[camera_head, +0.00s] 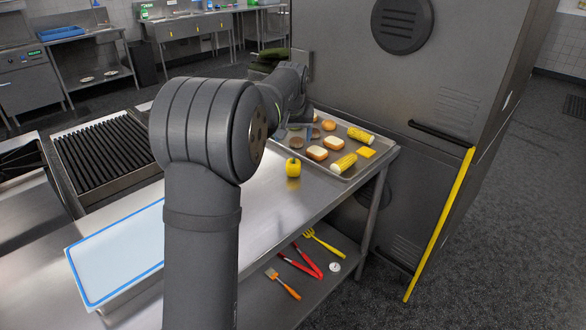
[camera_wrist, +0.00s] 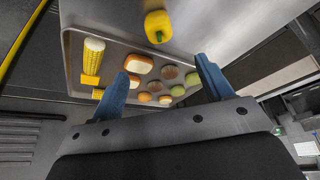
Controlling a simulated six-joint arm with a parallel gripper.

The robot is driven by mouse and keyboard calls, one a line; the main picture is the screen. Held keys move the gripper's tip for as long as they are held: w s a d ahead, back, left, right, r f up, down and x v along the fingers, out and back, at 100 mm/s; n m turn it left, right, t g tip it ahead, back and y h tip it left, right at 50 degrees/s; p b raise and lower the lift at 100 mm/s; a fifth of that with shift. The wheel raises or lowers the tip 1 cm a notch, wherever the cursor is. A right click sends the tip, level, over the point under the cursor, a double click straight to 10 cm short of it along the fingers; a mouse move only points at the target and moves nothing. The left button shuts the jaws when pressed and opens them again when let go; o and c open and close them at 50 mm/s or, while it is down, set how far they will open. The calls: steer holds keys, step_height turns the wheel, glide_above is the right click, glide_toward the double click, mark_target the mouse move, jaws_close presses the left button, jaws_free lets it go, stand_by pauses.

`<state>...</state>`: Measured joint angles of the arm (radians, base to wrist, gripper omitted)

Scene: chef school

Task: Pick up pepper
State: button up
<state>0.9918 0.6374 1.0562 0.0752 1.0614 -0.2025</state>
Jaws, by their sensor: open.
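A yellow bell pepper (camera_head: 293,167) stands on the steel table, just outside the near edge of the tray. In the wrist view the pepper (camera_wrist: 158,27) is at the top middle, beyond my fingertips and apart from them. My gripper (camera_wrist: 163,75) is open, its two blue fingers spread with nothing gripped between them. In the head view my gripper (camera_head: 297,115) is above the far left part of the tray, partly hidden by my own arm.
A metal tray (camera_head: 376,156) holds corn, bread slices, a cheese slice and several round items. A blue-edged white board (camera_head: 117,255) lies at the left. A grill (camera_head: 105,146) is behind it. A tall steel cabinet (camera_head: 420,75) stands right. Utensils lie on the lower shelf (camera_head: 262,292).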

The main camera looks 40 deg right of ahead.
mark_target(293, 162)
steer(key=x, duration=1)
steer(key=shift+f, duration=0.25)
steer(key=shift+x, duration=2.7)
steer(key=shift+s+a+f, duration=0.1)
steer(key=shift+s+a, duration=0.05)
steer(key=shift+s, duration=0.05)
steer(key=shift+c, duration=0.4)
steer(key=c, duration=1)
